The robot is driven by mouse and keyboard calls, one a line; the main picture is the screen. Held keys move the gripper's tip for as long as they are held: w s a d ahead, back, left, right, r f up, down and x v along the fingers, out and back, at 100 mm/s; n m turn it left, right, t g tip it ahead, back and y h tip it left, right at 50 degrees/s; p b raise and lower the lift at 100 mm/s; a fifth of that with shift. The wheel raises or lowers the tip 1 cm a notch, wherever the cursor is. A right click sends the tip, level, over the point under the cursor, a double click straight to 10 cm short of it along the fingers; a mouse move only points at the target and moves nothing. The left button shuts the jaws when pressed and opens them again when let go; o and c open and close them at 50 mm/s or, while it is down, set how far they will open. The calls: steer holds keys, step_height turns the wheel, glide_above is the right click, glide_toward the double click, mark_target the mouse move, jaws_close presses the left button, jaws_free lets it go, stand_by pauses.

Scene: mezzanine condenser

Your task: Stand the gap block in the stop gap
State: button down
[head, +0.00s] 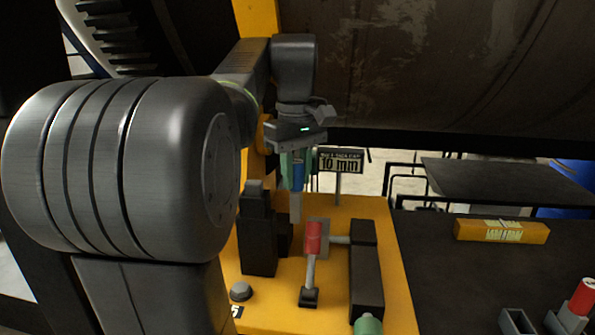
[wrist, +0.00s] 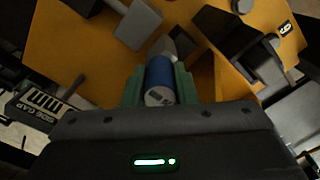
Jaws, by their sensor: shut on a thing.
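My gripper (head: 296,160) has green fingers, shut on the blue grip of the gap block (head: 295,205). The block's grey lower part points down, roughly upright, over the yellow fixture plate (head: 395,270). In the wrist view the gap block (wrist: 159,82) sits between my fingers, its grey end pointing away. A black stepped stop (head: 258,235) stands just left of it, and a grey plate (head: 318,226) on a rod from a black housing (head: 365,265) stands to its right. The stop gap appears to lie between them. I cannot tell whether the block's lower end touches anything.
A red-handled lever (head: 312,240) stands in front of the grey plate. A round grey knob (head: 241,291) and a green cylinder (head: 367,324) are in front. A yellow bar (head: 502,231) lies on the dark surface at right.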

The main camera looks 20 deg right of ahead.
mark_target(296, 206)
steer(key=shift+w+d+f, duration=0.15)
steer(key=shift+w+f, duration=0.1)
steer(key=shift+f, duration=0.3)
steer(key=shift+s+f, duration=0.1)
steer(key=shift+f, duration=0.6)
steer(key=shift+f+b, duration=0.9)
steer(key=shift+f, duration=1.05)
steer(key=shift+f, duration=0.55)
steer(key=c, duration=1.1)
jaws_free()
steer(key=shift+b, duration=0.3)
step_height(296, 206, up, 14)
steer(key=shift+f+p, duration=0.1)
steer(key=shift+p, duration=1.05)
steer(key=shift+f, duration=0.1)
